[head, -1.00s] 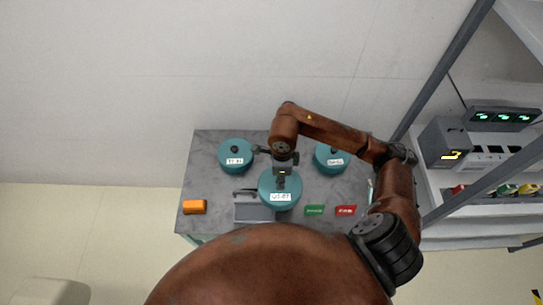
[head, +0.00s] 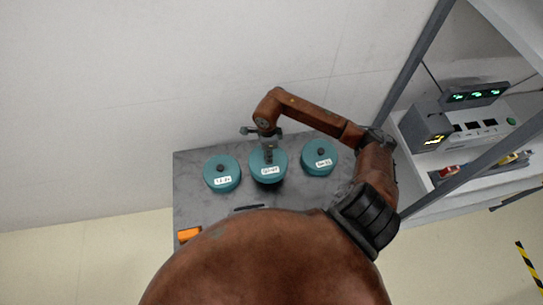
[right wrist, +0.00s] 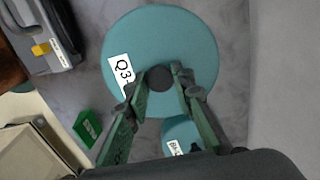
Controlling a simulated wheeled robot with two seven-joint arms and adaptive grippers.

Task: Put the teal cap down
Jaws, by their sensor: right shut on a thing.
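The teal cap (head: 268,165) is a round lid with a black knob and a white label. My right gripper (head: 267,150) is above it and shut on its knob. In the right wrist view, the cap (right wrist: 190,40) hangs below the fingers (right wrist: 163,85) and looks larger and nearer than the teal cap beyond it, so it appears raised. In the head view it lies between two other teal caps. Its underside and its height over the surface are hidden. My left gripper is not in view.
A teal cap (head: 222,174) stands left and another (head: 319,158) right on the grey cart top (head: 190,208). An orange block (head: 189,234) is at the front left. A grey case (right wrist: 50,35) and a green block (right wrist: 87,128) show in the wrist view. A shelf post (head: 412,65) stands at right.

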